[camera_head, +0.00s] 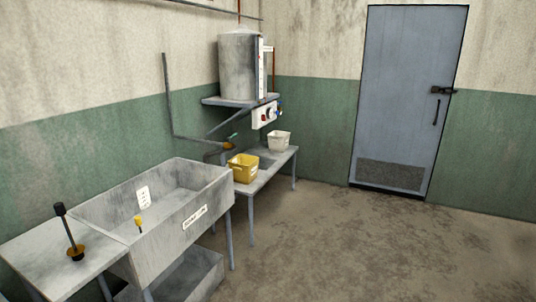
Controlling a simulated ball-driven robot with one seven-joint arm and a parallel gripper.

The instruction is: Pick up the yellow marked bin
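A yellow bin (243,168) stands upright on a low grey bench (267,172) against the left wall, beyond the large sink. A small dark mark shows on its front, too small to read. A whitish bin (279,141) stands farther back on the same bench. My gripper does not show in this view.
A large grey sink (205,220) with labels stands in front of the bench. A side table (30,258) with a black-handled lever (68,232) adjoins it. A metal tank (239,68) sits on a wall shelf (240,101) above the bench. Floor (370,245) toward the blue door (408,95) is clear.

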